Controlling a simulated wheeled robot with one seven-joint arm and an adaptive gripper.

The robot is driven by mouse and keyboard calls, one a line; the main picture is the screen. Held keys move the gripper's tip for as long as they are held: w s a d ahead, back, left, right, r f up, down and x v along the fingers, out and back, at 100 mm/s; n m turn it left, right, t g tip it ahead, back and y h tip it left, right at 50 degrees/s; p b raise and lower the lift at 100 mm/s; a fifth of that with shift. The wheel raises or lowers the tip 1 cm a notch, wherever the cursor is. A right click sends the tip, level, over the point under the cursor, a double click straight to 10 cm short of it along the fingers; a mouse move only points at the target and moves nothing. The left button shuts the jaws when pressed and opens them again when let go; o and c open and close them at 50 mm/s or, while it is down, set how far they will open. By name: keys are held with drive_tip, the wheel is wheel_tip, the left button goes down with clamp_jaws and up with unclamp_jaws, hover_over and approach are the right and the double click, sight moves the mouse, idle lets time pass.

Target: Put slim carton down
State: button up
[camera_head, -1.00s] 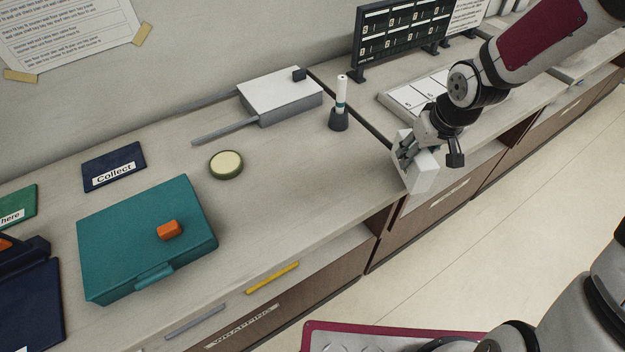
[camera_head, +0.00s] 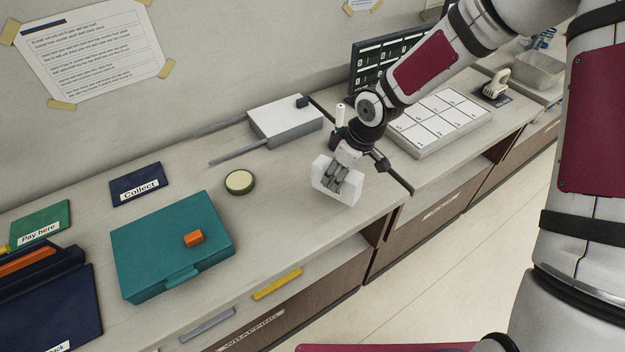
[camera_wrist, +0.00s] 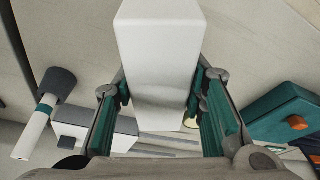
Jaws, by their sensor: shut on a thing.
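The slim carton (camera_head: 322,178) is a plain white box held over the right front part of the counter in the head view. My gripper (camera_head: 345,183) is shut on it, with fingers on either side. In the wrist view the white carton (camera_wrist: 160,55) fills the upper middle, between the two green-padded fingers of my gripper (camera_wrist: 163,95). I cannot tell whether its lower end touches the counter (camera_head: 290,205).
A teal case (camera_head: 170,240) with an orange block (camera_head: 194,239) lies to the left. Bare counter lies between tin and carton.

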sight(312, 179)
drive_tip(key=a, duration=0.2)
drive_tip(key=w+a, duration=0.1)
drive_tip(key=a, duration=0.2)
drive_tip(key=shift+w+a+f, duration=0.2)
drive_tip(key=shift+a+f, duration=0.05)
drive_tip(key=shift+a, duration=0.15)
drive_tip(key=shift+s+d+p+x, duration=0.1)
drive_tip(key=shift+p+x, duration=0.25)
drive_tip(key=shift+x, duration=0.55)
drive_tip(key=shift+s+d+p+x, duration=0.15)
drive_tip(key=shift+p+x, duration=0.15)
drive_tip(key=shift+x, duration=0.6)
drive_tip(key=shift+f, duration=0.2)
drive_tip(key=o, duration=1.2)
drive_tip(key=shift+o, duration=0.2)
drive_tip(key=shift+r, duration=0.1)
